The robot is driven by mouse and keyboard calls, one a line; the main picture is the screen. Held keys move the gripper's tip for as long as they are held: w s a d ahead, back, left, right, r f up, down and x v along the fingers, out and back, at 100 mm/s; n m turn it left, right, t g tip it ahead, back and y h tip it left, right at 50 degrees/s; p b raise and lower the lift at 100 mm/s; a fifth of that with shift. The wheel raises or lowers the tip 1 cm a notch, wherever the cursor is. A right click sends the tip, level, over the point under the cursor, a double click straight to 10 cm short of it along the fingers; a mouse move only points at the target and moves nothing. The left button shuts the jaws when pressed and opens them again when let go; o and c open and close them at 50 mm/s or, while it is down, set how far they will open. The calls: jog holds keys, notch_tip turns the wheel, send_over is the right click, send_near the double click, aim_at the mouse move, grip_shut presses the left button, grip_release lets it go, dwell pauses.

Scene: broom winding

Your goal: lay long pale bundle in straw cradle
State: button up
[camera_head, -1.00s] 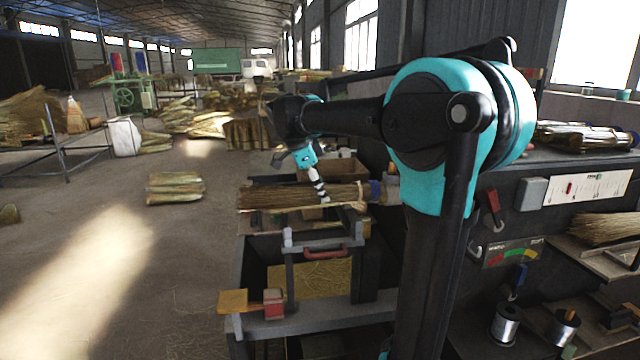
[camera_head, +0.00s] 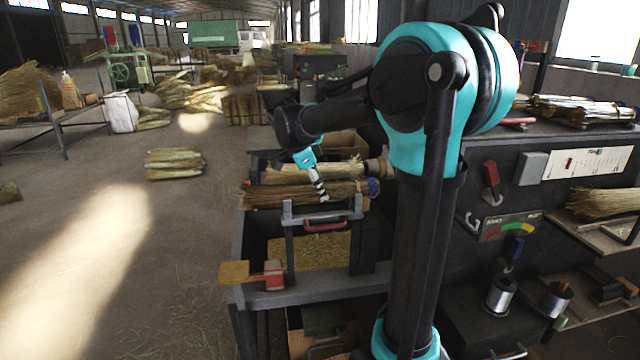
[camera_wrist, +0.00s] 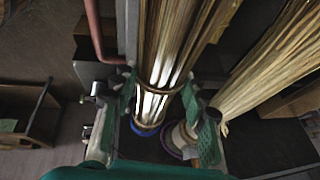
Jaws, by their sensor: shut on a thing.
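My gripper (camera_head: 322,196) is shut on a long straw bundle (camera_head: 270,194) with a blue end. In the wrist view the fingers (camera_wrist: 166,115) stand on either side of this bundle (camera_wrist: 172,45), near its binding and blue band. It looks brown in the head view and paler where lit in the wrist view. It lies level just behind a grey frame with a red handle (camera_head: 325,225), perhaps the cradle; contact beneath is hidden. A second, paler bundle (camera_head: 300,174) lies behind it, and shows at right in the wrist view (camera_wrist: 265,65), apart from the fingers.
A yellow-and-red lever (camera_head: 272,272) sticks out at the bench's front left. A dark panel with a coloured gauge (camera_head: 512,227) and wire spools (camera_head: 500,296) stands at right. More bundles (camera_head: 175,163) lie on the floor at left, where much floor is free.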

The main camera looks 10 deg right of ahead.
dwell(0.4)
jog(key=o, duration=1.3)
jog(key=shift+c, duration=0.2)
jog(key=v, duration=1.2)
